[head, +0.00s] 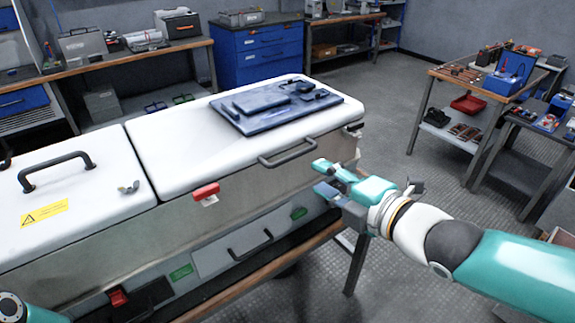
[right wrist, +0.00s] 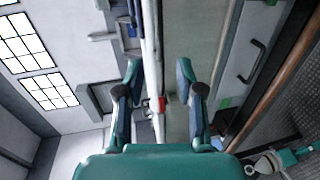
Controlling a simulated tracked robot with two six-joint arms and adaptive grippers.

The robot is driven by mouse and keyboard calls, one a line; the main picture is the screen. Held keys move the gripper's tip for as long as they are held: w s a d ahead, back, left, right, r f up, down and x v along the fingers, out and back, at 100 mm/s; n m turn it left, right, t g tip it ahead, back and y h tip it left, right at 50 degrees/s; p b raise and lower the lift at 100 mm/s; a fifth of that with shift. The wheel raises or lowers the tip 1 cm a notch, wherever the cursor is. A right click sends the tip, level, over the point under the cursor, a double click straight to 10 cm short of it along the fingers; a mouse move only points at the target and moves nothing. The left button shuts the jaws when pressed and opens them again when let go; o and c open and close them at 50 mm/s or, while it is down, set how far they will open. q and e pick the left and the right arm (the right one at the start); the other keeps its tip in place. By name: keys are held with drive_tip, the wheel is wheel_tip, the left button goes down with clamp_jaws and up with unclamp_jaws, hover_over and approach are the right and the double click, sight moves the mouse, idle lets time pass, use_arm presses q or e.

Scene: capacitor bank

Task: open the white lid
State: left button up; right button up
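The white lid (head: 185,150) is closed on a long grey cabinet (head: 260,205). A dark bar handle (head: 287,153) is on its front edge and a red latch (head: 206,191) sits at its front left; the latch also shows in the right wrist view (right wrist: 157,104). A second white lid (head: 90,205) with a top handle and a yellow warning label lies to the left, also closed. My right gripper (head: 321,177) is open and empty, just right of the bar handle and apart from it; its spread fingers show in the right wrist view (right wrist: 160,92). My left gripper is out of view.
A dark blue panel (head: 262,116) with small parts lies on the right lid. A lower drawer with a handle (head: 250,246) is below. A blue cabinet (head: 257,52) and benches stand behind. A tool table (head: 437,73) is at right, with open floor between.

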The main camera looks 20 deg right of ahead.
sight(288, 157)
drive_tip(key=x, duration=1.1)
drive_tip(key=shift+w+p, duration=0.2)
drive_tip(key=shift+p, duration=0.2)
drive_tip(key=shift+f, duration=0.1)
clamp_jaws()
